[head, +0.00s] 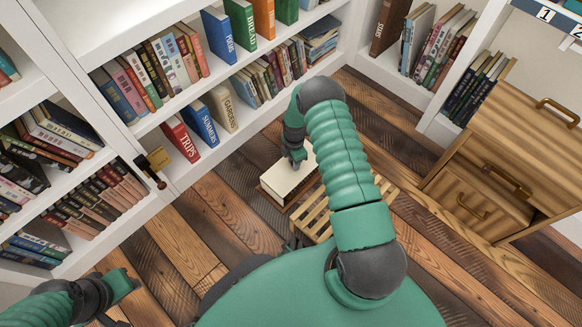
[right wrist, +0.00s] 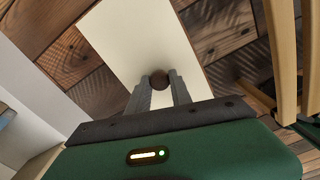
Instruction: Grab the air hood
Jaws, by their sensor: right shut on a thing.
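The air hood (head: 287,180) looks like a cream box on a dark wooden base, low on the plank floor in the head view. In the right wrist view its pale flat top (right wrist: 140,40) carries a round brown knob (right wrist: 159,79). My right gripper (head: 297,163) reaches down onto it, and in the right wrist view its two grey fingers (right wrist: 158,84) are shut on the knob, one on each side. The arm hides part of the box in the head view. My left gripper (head: 128,285) is at the lower left, empty-looking, its jaw gap unclear.
A slatted wooden stool or rack (head: 318,222) stands close beside the box. White bookshelves (head: 170,110) full of books line the left and back. A wooden cabinet (head: 500,150) stands at the right with a drawer pulled out. Plank floor (head: 215,215) is clear left of the box.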

